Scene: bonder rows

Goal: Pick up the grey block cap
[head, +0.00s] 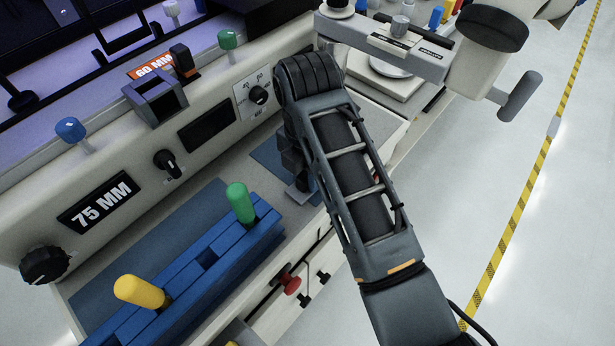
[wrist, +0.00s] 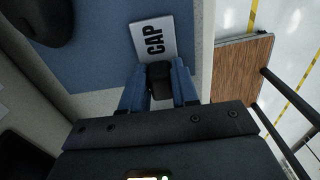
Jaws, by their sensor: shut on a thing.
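I cannot tell whether the cap still touches the surface. In the head view my gripper (head: 299,185) points down at the bench, right of the blue rack, and is mostly hidden by my forearm.
A blue rack (head: 205,262) with a green peg (head: 240,203) and a yellow peg (head: 141,292) stands on the bench at left. A panel with knobs and a "75 MM" display (head: 100,203) runs behind. A red knob (head: 290,284) sticks out in front. Open floor is at right.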

